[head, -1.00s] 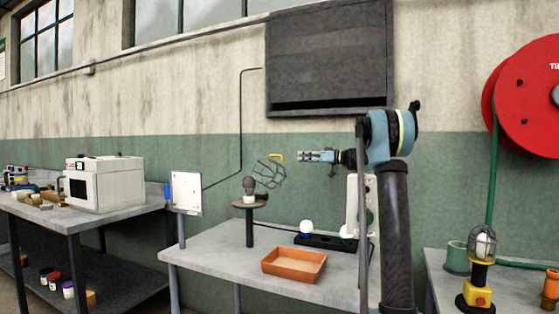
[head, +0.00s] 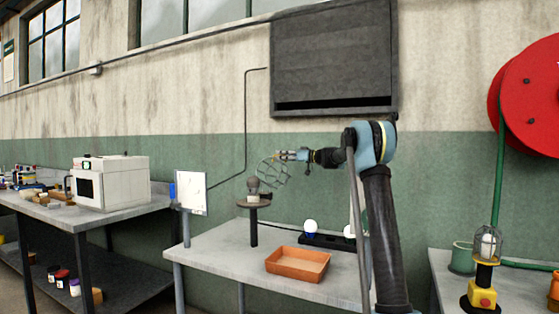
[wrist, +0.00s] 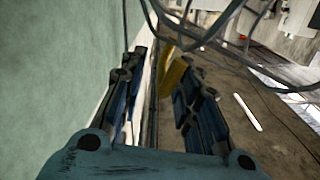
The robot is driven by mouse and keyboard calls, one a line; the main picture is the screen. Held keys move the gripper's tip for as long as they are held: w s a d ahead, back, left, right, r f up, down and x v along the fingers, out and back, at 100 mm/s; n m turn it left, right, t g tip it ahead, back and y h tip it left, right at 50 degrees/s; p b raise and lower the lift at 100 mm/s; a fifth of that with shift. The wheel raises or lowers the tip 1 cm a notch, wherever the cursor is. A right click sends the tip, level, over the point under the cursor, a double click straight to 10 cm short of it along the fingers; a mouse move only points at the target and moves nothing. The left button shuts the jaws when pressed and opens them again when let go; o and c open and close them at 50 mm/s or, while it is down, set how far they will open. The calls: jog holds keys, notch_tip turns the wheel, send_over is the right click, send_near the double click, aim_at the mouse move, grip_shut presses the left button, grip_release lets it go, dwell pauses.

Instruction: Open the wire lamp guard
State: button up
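The wire lamp guard (head: 276,176) is a thin wire cage, tilted up and to the right of the lamp (head: 253,185) on a round-topped stand (head: 254,204). The cage stands clear of most of the lamp; its hinge is too small to make out. My gripper (head: 282,155) is at the top of the cage, by its yellow tab. In the wrist view the two fingers (wrist: 158,98) are apart, and the yellow tab (wrist: 174,74) lies between them, close to the right finger. Grey cage wires (wrist: 215,30) cross the top of that view. I cannot tell whether the finger touches the tab.
An orange tray (head: 298,264) and a black base with white bulbs (head: 311,226) are on the table (head: 225,258). A white panel (head: 191,192) stands at its left. A second caged lamp (head: 487,245) stands on the right table. The wall is close behind.

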jog(key=shift+x, duration=0.95)
grip_shut()
jog(key=shift+s+r, duration=0.1)
